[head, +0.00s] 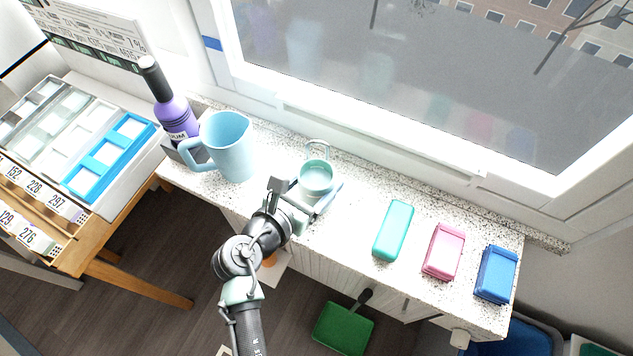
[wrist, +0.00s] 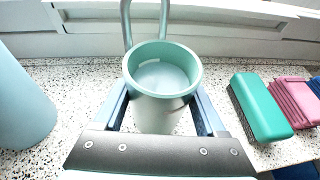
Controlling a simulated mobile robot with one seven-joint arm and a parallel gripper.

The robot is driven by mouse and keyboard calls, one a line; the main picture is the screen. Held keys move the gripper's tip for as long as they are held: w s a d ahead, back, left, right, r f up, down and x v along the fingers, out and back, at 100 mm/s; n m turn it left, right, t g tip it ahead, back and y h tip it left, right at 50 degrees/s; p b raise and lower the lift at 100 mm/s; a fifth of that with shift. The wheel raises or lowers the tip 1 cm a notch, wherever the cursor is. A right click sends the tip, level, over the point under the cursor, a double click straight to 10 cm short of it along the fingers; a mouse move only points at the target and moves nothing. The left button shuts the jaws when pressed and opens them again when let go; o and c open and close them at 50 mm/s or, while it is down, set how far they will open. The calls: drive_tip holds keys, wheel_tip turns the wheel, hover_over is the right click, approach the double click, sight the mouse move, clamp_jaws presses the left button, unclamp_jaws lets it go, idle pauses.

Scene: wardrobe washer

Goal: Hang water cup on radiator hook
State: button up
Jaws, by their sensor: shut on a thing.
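The water cup (head: 316,176) is a small pale teal cup with a tall loop handle on its far side. It appears upright at the windowsill, open end up. In the wrist view the cup (wrist: 163,78) sits between the two fingers of my gripper (wrist: 161,98), which is shut on it. In the head view my gripper (head: 315,190) reaches it from the front. I cannot tell whether the cup's base touches the sill. The ribbed white radiator (head: 325,268) is below the sill. I cannot make out its hook.
On the speckled windowsill (head: 350,225), a blue pitcher (head: 231,146) and purple bottle (head: 175,112) stand left. Teal (head: 394,230), pink (head: 443,251) and blue (head: 496,274) boxes lie right. The window is behind. A green dustpan (head: 343,329) lies on the floor.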

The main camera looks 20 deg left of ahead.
sight(325, 164)
drive_tip(key=shift+r+p, duration=2.2)
drive_tip(key=o, duration=0.9)
clamp_jaws()
